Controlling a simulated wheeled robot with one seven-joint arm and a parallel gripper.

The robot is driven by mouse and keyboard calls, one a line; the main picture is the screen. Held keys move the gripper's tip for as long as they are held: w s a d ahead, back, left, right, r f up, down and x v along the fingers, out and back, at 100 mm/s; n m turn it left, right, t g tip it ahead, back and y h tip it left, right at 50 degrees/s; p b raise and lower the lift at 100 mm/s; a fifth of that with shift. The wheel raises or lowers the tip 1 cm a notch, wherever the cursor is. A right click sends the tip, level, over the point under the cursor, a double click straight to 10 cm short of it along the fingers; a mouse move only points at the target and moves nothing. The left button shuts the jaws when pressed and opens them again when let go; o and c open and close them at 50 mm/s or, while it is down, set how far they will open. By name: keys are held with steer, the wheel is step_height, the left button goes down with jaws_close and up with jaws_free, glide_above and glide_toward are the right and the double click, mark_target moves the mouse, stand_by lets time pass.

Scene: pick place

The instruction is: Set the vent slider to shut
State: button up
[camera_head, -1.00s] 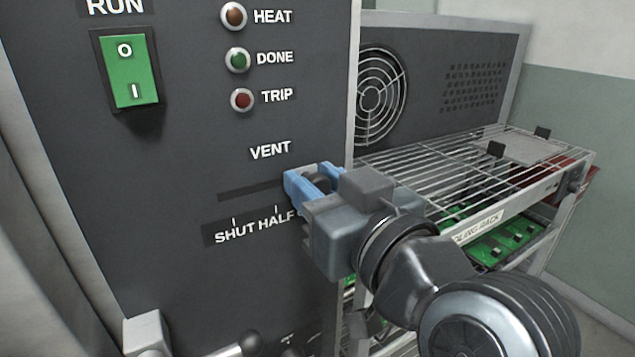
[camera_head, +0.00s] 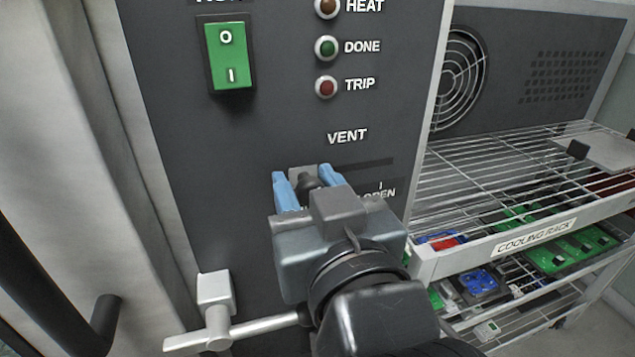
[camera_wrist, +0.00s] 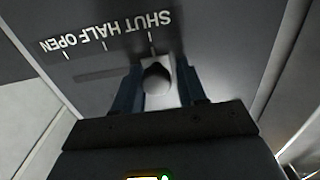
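The vent slider's dark knob (camera_head: 309,184) stands on a light plate at the left end of its slot (camera_head: 365,167), under the VENT label. In the wrist view, where the lettering is upside down, the knob (camera_wrist: 157,76) lines up with the SHUT tick or nearly so. My gripper (camera_head: 308,188) has its blue fingers spread on either side of the knob. One finger is close against the knob, the one towards OPEN; a gap shows on the other side. Whether it touches cannot be told. My gripper hides the SHUT and HALF labels in the head view.
A green RUN switch (camera_head: 230,58) and indicator lamps (camera_head: 327,47) sit above the slider. A handle lever (camera_head: 240,330) juts out below left. The wire cooling rack (camera_head: 530,240) with several boards stands on the right.

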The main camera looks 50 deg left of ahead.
steer(key=shift+o, duration=1.4)
steer(key=shift+s, duration=0.1)
steer(key=b+v, duration=0.1)
steer(key=v, duration=0.6)
steer(key=shift+s+d, duration=0.15)
steer(key=shift+d, duration=0.15)
